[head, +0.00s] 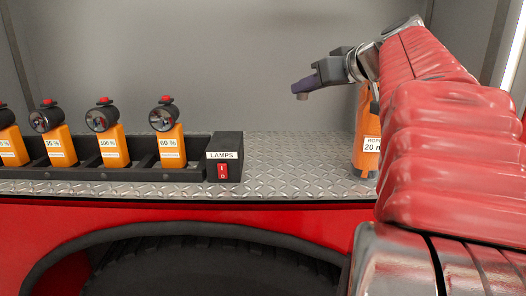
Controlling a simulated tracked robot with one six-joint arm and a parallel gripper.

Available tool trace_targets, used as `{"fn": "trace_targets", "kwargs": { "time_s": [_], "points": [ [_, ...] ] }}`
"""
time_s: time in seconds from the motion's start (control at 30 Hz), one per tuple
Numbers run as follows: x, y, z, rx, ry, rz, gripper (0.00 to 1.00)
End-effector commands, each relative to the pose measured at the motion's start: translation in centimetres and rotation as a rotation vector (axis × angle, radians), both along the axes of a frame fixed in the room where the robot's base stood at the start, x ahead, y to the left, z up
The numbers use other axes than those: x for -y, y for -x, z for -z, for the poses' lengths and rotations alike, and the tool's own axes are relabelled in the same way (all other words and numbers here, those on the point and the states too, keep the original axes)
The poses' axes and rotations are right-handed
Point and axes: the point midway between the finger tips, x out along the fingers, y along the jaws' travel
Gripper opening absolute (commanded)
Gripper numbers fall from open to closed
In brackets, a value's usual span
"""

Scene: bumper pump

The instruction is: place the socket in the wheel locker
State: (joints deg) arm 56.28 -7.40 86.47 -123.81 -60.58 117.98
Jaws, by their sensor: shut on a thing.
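My gripper (307,83) is raised above the right part of the metal shelf, pointing left, at the end of my red-sleeved arm. No part of the view is clearly marked as the wheel locker.
A black rack (85,173) with several orange lamps stands at the left, ending in a LAMPS switch box (224,168). An orange rope container (366,140) stands at the right, partly behind my arm. Diamond-plate shelf (290,165) between them is clear. A tyre (200,270) shows below.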

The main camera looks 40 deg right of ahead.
Motion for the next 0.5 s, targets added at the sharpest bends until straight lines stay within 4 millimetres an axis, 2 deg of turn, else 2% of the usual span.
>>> {"fn": "trace_targets", "kwargs": {
  "time_s": [0.17, 0.5],
  "points": [
    [-0.2, -0.1, 1.8, -0.001, -0.003, -0.003, 0.0],
    [-0.2, -0.1, 7.9, -0.001, -0.003, -0.003, 0.0]
  ]
}}
